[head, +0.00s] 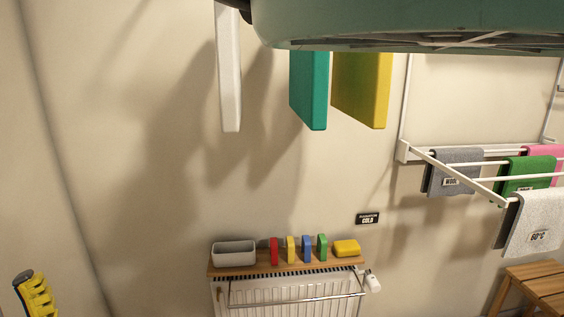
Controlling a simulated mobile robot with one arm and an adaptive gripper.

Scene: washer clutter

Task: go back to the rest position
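I cannot make out my gripper anywhere in the head view. A large green body with a dark underside fills the top right edge; I cannot tell what it is.
A white slab (229,80), teal slab (309,92) and yellow slab (362,90) show at the top. A wooden shelf (290,268) above a radiator (290,298) bears a grey tray (234,253) and several coloured blocks. A drying rack (470,180) with towels and a wooden stool (540,285) stand right.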

